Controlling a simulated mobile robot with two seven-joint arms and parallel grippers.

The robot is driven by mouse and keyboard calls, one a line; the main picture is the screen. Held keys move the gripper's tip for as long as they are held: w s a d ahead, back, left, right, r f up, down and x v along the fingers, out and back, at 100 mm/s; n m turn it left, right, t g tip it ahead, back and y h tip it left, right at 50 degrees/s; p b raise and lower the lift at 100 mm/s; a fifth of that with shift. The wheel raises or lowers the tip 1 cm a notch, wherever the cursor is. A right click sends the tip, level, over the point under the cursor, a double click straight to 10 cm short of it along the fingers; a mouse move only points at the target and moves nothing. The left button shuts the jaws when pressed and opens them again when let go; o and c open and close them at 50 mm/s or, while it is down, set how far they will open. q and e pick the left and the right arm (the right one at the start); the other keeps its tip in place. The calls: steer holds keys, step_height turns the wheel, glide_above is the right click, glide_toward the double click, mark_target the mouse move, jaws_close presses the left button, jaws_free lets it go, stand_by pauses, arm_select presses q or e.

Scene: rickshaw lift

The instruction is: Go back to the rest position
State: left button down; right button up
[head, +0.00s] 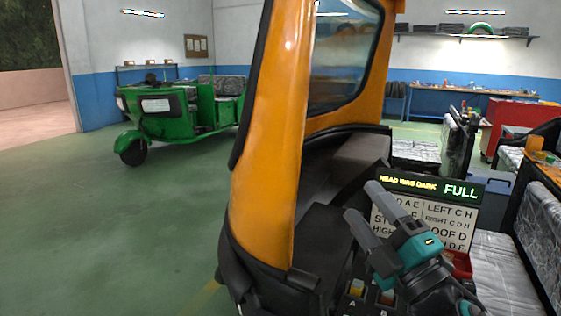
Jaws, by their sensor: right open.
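My right gripper (375,212) is in the lower right of the head view. Its two grey fingers are spread apart with nothing between them. It is in front of a white lettered panel (460,214) and hides part of it. The orange rickshaw cab (268,140) stands upright in the middle, with its dark window and black lower trim. My left gripper is not in view.
A dark sign reading FULL (460,191) tops the panel. A green rickshaw (182,112) stands at the back left. The green floor (110,230) at left is clear.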

steer(key=s+d+f+m+g+h, duration=0.35)
steer(key=f+m+h, duration=0.3)
steer(key=f, duration=0.25)
steer(key=s+d+f+m+g+h, duration=0.3)
steer(key=d+f+m+h, duration=0.15)
steer(key=f+m, duration=0.4)
steer(key=s+f+m+g, duration=0.2)
steer(key=s+f+g, duration=0.35)
steer(key=s, duration=0.35)
steer(key=s+f+m+g, duration=0.3)
steer(key=s+f+g, duration=0.3)
steer(key=s, duration=0.4)
steer(key=w+a+f+t+y+b, duration=0.1)
steer(key=w+a+f+t, duration=0.1)
steer(key=f, duration=0.4)
steer(key=w+a+f+n+t+y+b, duration=0.1)
steer(key=w+a+f+t+b, duration=0.1)
steer(key=w+f+t, duration=0.3)
step_height(320, 180, down, 2)
steer(key=shift+w+t+y, duration=0.15)
steer(key=shift+t+y, duration=0.15)
steer(key=shift+t, duration=0.4)
